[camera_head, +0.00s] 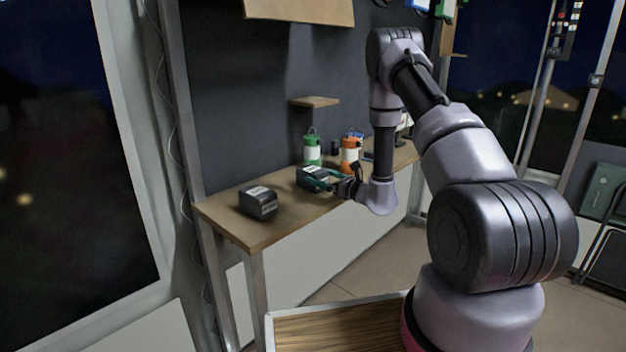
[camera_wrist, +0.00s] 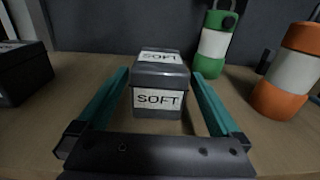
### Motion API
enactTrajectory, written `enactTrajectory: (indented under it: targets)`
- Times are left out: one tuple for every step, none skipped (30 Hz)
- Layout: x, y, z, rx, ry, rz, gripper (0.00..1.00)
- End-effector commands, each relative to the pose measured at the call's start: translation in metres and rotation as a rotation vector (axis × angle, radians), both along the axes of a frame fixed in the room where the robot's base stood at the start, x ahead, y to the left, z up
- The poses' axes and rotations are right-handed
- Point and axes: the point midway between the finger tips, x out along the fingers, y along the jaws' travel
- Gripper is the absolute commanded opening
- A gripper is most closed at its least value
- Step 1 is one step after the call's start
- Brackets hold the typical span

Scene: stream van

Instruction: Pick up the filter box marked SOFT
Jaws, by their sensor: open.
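The filter box marked SOFT (camera_wrist: 160,82) is dark grey with white labels on its top and front, and it stands upright on the wooden counter. In the head view the box (camera_head: 309,177) is partly hidden by my gripper. My gripper (camera_wrist: 160,88) is open, with one green finger on each side of the box and a small gap showing at each side. In the head view my gripper (camera_head: 326,181) reaches in from the right, low over the counter.
Another dark box (camera_head: 259,203) stands to the left on the counter (camera_head: 237,226). A green and white bottle (camera_head: 312,148) and an orange and white bottle (camera_head: 349,155) stand behind and to the right. A small shelf (camera_head: 314,101) is on the wall above.

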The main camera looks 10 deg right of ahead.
Motion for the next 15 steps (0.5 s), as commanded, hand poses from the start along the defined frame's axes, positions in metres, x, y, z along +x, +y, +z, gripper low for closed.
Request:
enactTrajectory:
  targets:
    - [0.006, 0.006, 0.000, 0.000, -0.002, 0.004, 1.00]
    - [0.009, 0.009, 0.000, 0.000, -0.002, 0.005, 1.00]
    - [0.015, 0.012, 0.000, 0.000, -0.003, 0.004, 1.00]
    - [0.019, 0.014, 0.000, -0.001, -0.002, 0.005, 1.00]
    - [0.023, 0.017, 0.000, 0.000, -0.003, 0.004, 1.00]
    - [0.028, 0.019, 0.000, 0.000, -0.003, 0.003, 1.00]
    - [0.030, 0.021, -0.001, -0.001, -0.002, 0.004, 1.00]
    - [0.033, 0.023, -0.001, -0.001, -0.002, 0.003, 1.00]
    - [0.035, 0.025, 0.000, 0.000, -0.001, 0.002, 1.00]
    - [0.037, 0.026, 0.000, 0.001, -0.001, 0.002, 1.00]
    - [0.037, 0.026, -0.001, 0.001, -0.001, 0.002, 1.00]
    - [0.038, 0.026, -0.001, 0.001, 0.001, 0.002, 1.00]
    - [0.038, 0.026, -0.001, 0.001, 0.001, 0.002, 1.00]
    - [0.038, 0.026, -0.001, 0.001, 0.001, 0.002, 1.00]
    - [0.038, 0.026, -0.001, 0.001, 0.001, 0.002, 1.00]
